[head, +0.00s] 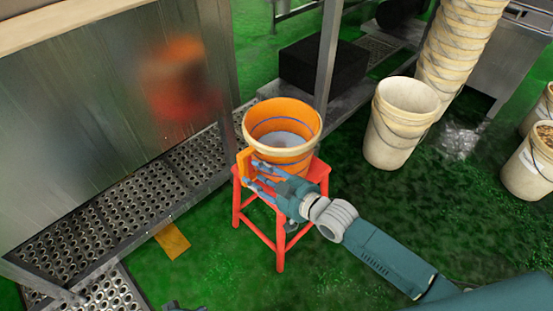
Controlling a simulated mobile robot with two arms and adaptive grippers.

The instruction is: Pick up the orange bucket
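The orange bucket (283,119) stands upright on a red stool (279,236) in the middle of the head view. It has a pale rim, a blue line inside, and a greyish bottom or contents. My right gripper (254,176) reaches in from the lower right, in front of the bucket's lower left side. Its fingers are beside a flat orange piece (245,166) at the bucket's left. Whether they touch or grip it I cannot tell. A small dark part at the bottom edge seems to be my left gripper (185,307), mostly out of frame.
A metal panel (110,110) and perforated metal steps (120,210) stand at left. A cream bucket (400,122), a stack of buckets (459,48) and filled buckets (530,170) stand at right. A yellow-orange piece (172,241) lies on the green floor.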

